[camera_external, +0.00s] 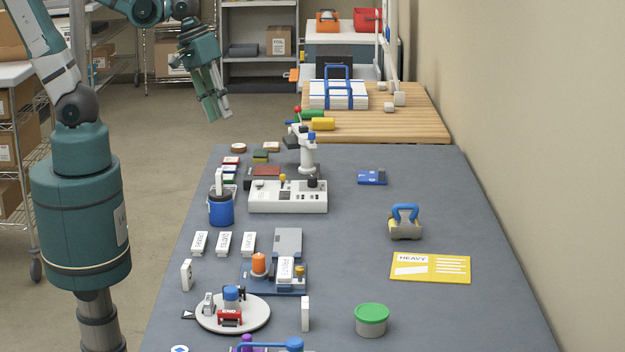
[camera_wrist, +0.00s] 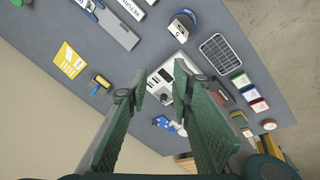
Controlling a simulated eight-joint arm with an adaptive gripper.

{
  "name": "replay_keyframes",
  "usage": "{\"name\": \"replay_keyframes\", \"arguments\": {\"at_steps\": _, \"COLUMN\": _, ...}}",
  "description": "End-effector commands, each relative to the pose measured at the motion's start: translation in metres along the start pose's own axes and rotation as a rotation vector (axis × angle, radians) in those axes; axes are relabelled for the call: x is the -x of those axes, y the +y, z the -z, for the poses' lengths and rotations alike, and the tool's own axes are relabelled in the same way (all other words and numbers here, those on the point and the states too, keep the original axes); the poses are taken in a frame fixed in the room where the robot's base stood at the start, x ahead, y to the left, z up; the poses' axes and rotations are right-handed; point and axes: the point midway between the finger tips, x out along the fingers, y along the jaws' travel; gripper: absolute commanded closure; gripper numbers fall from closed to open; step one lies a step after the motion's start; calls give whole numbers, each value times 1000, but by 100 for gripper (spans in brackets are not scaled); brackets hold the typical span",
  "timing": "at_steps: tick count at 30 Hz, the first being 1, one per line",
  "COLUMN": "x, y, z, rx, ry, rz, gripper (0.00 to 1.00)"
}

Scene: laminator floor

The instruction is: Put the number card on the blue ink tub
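The blue ink tub (camera_external: 221,212) stands near the left edge of the grey table; it also shows at the top of the wrist view (camera_wrist: 189,14). An upright white card (camera_external: 219,179) shows at the tub's top, and a white card with a dark digit-like mark (camera_wrist: 178,29) meets the tub in the wrist view. I cannot tell whether it rests on the tub or stands just behind it. My gripper (camera_external: 219,108) is in the air beyond the table's far left end, well away from both. In the wrist view its fingers (camera_wrist: 163,90) are apart with nothing held.
A white machine (camera_external: 288,198) stands right of the tub. Label blocks (camera_external: 223,243), a small upright white block (camera_external: 187,275) and a round white plate (camera_external: 258,325) lie nearer. A green-lidded pot (camera_external: 371,320) and yellow sign (camera_external: 430,268) are at right. Mid-right table has free room.

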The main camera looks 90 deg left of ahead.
Motion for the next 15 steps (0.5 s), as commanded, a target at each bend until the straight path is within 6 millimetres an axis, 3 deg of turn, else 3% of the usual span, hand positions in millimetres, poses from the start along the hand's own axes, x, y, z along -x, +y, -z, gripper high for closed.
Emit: {"name": "replay_keyframes", "arguments": {"at_steps": 15, "x": 54, "y": 12, "z": 3, "rx": -597, "ry": 230, "rz": -67, "gripper": 77}}
